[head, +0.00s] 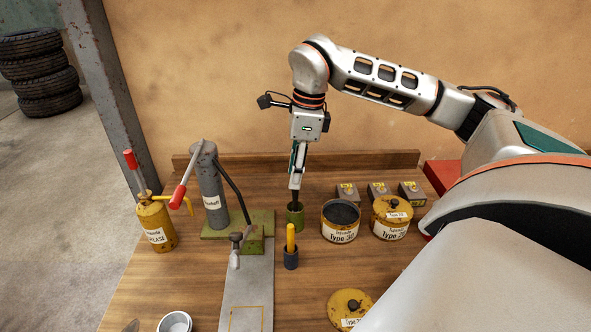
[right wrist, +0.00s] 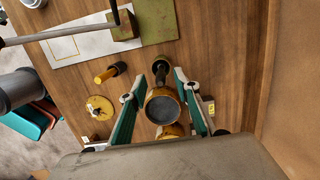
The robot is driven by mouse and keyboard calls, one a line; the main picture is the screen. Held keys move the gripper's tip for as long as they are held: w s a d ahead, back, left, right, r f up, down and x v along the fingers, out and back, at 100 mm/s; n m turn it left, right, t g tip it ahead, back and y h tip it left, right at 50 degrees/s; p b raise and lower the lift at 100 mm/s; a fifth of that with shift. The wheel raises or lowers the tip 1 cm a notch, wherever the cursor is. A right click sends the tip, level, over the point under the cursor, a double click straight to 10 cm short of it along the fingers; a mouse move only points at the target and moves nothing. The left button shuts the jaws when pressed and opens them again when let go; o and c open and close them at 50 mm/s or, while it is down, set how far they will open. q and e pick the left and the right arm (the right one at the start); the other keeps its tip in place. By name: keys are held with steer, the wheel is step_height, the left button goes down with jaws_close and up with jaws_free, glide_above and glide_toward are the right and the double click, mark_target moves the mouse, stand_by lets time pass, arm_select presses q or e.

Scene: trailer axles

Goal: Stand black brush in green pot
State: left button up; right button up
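The green pot (head: 295,219) stands on the wooden bench to the right of the green base plate. The black brush (head: 295,198) shows as a dark upright piece above the pot's rim, its lower part hidden inside; it also shows in the right wrist view (right wrist: 160,66). My right gripper (head: 297,182) points down just above the pot and brush. In the right wrist view its two fingers (right wrist: 156,92) are spread wide apart with nothing clamped between them. My left gripper is in neither view.
A yellow-handled brush (head: 291,238) stands in a dark blue pot (head: 291,259) in front. An open tin (head: 340,234) and a lidded tin (head: 390,230) stand at right. A hand pump (head: 211,190) and grease can (head: 156,225) stand at left.

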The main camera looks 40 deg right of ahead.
steer(key=shift+r, duration=0.1)
step_height(320, 180, up, 12)
steer(key=s+d, duration=0.1)
steer(key=shift+d, duration=0.15)
steer(key=shift+s+f, duration=0.1)
steer(key=shift+f, duration=0.1)
stand_by(1.0)
